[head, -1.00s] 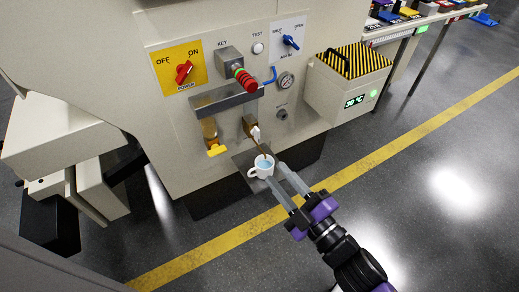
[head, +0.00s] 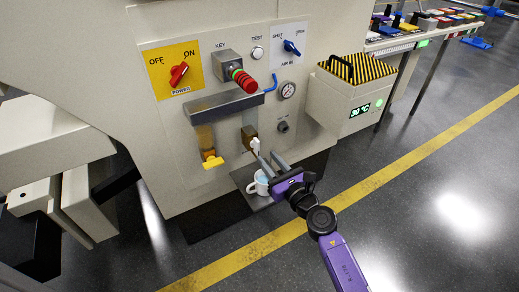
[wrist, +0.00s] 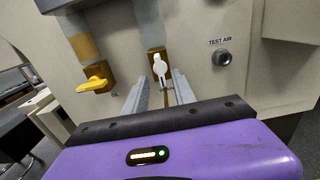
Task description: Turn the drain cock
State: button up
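The drain cock has a brass body (head: 249,135) and a white handle (head: 255,146), on the machine's front panel. In the wrist view, the white handle (wrist: 160,69) hangs roughly upright below the brass body (wrist: 155,55). My gripper (head: 268,157) is open just in front of and below the cock. In the wrist view, its two grey fingers (wrist: 160,76) point at the cock, with the handle seen between them. I cannot tell whether they touch it. A white mug (head: 258,187) stands below, partly hidden by my gripper.
The mug is on a dark ledge (head: 240,178). A yellow-handled valve (head: 212,163) is left of the cock; a test air port (head: 283,127) is to its right. A striped-top box (head: 350,90) stands at right.

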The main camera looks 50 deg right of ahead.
aim_at(259, 148)
jog(key=shift+x, duration=3.1)
grip_shut()
